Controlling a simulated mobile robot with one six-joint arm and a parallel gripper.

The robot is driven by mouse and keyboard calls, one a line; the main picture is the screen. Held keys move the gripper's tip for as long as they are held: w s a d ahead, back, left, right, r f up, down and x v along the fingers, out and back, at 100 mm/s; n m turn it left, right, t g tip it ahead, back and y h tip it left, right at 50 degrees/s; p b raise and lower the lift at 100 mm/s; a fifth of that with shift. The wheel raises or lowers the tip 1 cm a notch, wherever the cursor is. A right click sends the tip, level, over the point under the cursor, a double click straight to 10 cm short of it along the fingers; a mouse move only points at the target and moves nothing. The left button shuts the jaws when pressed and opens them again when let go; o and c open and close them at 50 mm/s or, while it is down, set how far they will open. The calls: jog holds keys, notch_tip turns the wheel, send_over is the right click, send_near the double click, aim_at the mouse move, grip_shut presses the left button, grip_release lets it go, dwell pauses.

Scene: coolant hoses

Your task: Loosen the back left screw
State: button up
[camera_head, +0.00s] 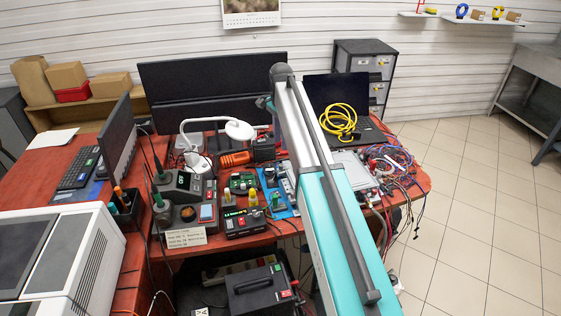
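No screw can be made out in this view; anything that small is too fine to tell or hidden. A blue mat or tray (293,212) with a silver and dark part (283,184) on it lies on the red bench, just left of my arm. I cannot tell whether that part holds the screws. A green circuit board (240,182) lies left of it. My white and teal arm (345,225) reaches from the bottom right up over the bench and covers part of it. My gripper cannot be made out.
A yellow coiled hose (338,121) stands behind. Tiled floor on the right is clear.

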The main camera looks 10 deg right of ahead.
aim_at(281, 165)
jog(key=shift+f+p, duration=1.05)
jog(key=shift+f, duration=4.35)
